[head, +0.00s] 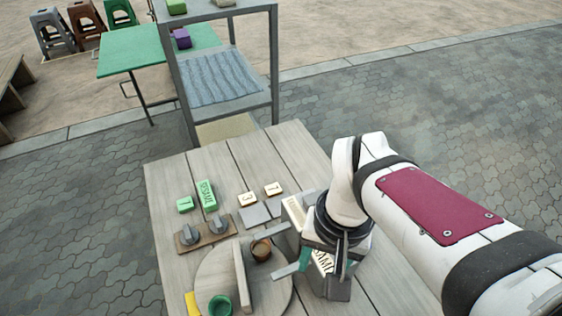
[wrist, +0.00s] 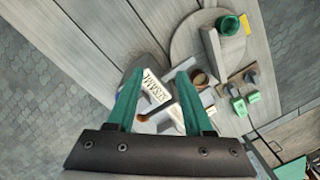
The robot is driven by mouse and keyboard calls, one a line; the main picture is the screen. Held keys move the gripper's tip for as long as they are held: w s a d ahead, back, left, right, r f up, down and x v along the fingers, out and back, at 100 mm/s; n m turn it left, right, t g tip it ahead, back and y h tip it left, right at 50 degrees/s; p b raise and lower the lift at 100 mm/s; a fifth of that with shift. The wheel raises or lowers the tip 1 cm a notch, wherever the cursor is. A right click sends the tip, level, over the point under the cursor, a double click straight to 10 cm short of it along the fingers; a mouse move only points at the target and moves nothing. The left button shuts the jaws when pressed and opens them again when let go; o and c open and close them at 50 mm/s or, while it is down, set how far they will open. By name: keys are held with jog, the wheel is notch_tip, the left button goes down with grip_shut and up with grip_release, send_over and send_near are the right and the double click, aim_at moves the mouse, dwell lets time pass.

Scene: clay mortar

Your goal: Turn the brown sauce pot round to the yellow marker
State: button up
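The brown sauce pot (head: 261,250) stands on the round wooden turntable (head: 212,270), right of its upright divider (head: 242,280). It also shows in the wrist view (wrist: 200,78), just right of my right finger. The yellow marker (head: 192,305) is at the turntable's lower left edge, on the other side of the divider from the brown pot. A green pot (head: 220,306) stands on that side too. My gripper (head: 328,270) is right of the turntable, pointing down. In the wrist view its teal fingers (wrist: 161,71) are apart, with no object visibly held.
Two grey bars (head: 287,270) extend between the turntable and my gripper. A pale box lettered SESAME (wrist: 155,86) lies below my fingers. A knob panel (head: 206,233), green blocks (head: 207,195) and white blocks (head: 272,189) occupy the table's far side.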

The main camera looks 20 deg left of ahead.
jog(key=w+a+f+n, duration=0.1)
jog(key=a+f+n, duration=0.15)
jog(key=a, duration=0.55)
jog(key=n, duration=0.4)
send_over(241, 276)
jog(key=w, duration=0.1)
jog(key=f, duration=0.2)
jog(key=shift+m+h, duration=0.25)
jog(key=shift+h, duration=0.05)
jog(key=f, duration=1.5)
jog(key=shift+a+f, duration=0.3)
jog(key=shift+a, duration=0.05)
grip_shut()
jog(key=shift+r, duration=0.1)
